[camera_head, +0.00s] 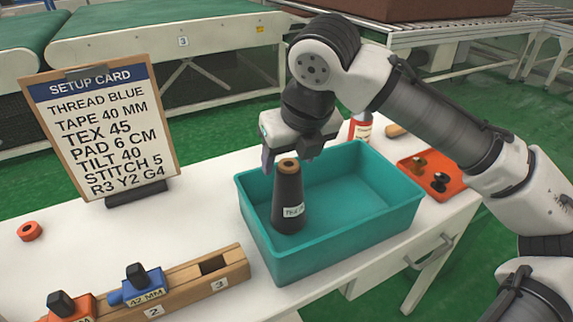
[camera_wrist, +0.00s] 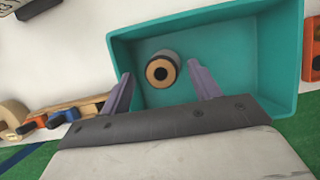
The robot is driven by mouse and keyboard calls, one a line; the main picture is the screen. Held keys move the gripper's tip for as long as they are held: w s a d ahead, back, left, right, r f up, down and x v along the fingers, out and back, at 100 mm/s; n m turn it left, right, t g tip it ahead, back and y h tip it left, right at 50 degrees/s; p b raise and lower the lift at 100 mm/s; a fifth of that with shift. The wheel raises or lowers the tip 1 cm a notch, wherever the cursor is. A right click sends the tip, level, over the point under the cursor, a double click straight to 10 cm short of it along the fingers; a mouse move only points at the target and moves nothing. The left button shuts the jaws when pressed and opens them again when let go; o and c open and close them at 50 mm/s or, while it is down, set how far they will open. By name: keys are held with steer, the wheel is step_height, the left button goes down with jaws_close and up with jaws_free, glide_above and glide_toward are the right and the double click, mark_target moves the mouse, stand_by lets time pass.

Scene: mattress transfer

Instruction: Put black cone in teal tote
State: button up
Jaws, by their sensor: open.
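The black cone (camera_head: 288,198) stands upright inside the teal tote (camera_head: 360,225), near its left end, with a white label on its side and a tan tip. My gripper (camera_head: 290,155) is above the cone with its jaws apart; in the head view part of the fingers is hidden. In the wrist view the cone (camera_wrist: 161,70) shows from above in the tote (camera_wrist: 230,60), just beyond and between the two purple fingers of my gripper (camera_wrist: 160,88). The fingers do not touch it in that view.
A setup card (camera_head: 100,125) stands on the white table at left. A wooden block (camera_head: 235,267) with blue and orange tools lies in front. An orange tray (camera_head: 432,177) with small dark parts and a red bottle (camera_head: 360,127) are beside and behind the tote. An orange ring (camera_head: 30,231) lies far left.

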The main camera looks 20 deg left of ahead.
steer(key=v, duration=0.7)
steer(key=shift+p, duration=0.35)
steer(key=shift+d+r, duration=0.1)
